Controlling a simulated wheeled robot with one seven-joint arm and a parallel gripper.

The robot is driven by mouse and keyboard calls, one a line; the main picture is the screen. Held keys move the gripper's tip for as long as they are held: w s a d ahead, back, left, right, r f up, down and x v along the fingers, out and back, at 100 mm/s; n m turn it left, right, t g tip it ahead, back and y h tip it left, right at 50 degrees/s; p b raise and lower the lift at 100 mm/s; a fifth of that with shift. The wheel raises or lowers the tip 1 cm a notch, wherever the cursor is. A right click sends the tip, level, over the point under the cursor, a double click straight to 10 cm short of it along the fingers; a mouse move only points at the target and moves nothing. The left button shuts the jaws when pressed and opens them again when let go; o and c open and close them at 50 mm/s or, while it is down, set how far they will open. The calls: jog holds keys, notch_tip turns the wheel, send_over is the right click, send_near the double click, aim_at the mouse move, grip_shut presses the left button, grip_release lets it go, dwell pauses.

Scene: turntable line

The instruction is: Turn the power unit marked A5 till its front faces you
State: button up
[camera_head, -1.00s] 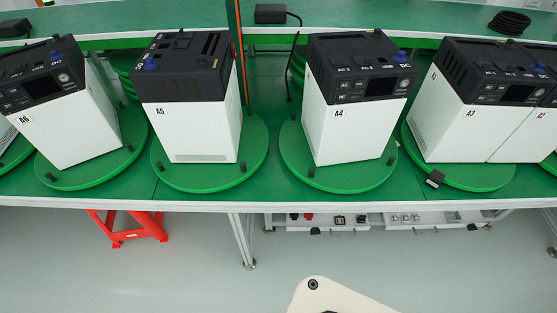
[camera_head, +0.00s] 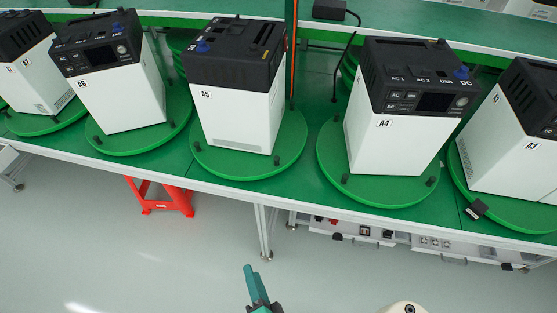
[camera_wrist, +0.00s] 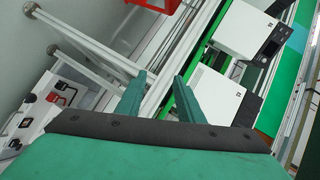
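The power unit marked A5 (camera_head: 236,105) stands upright on a green round turntable (camera_head: 217,163) near the middle of the head view. It has a white body and black top with a blue knob. Its plain white side with the A5 label and a vent at the bottom faces me; no screen shows on that side. My gripper (camera_head: 250,268) is low in the head view, in front of the table and well below A5, touching nothing. In the wrist view my gripper (camera_wrist: 160,88) shows two green fingers apart with nothing between them.
Unit A6 (camera_head: 118,98) stands left of A5 and unit A4 (camera_head: 395,140) right, each on its own turntable, with screens showing. Unit A3 (camera_head: 510,145) is at far right. An orange post (camera_head: 292,60) rises behind A5. A red stool (camera_head: 160,196) is under the table. The floor in front is clear.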

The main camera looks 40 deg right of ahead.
jog(key=w+d+f+m, duration=0.1)
jog(key=w+d+m, duration=0.4)
jog(key=w+m, duration=0.1)
jog(key=m+t+h, duration=0.1)
jog(key=m+t, duration=0.2)
jog(key=m, duration=1.2)
send_near(278, 162)
jog(key=shift+w+f, duration=0.1)
jog(key=shift+f, duration=0.1)
jog(key=shift+w+d+m, duration=0.15)
jog(key=shift+w+m, duration=0.15)
jog(key=x, duration=1)
jog(key=shift+r, duration=0.15)
jog(key=shift+c, duration=0.7)
grip_shut()
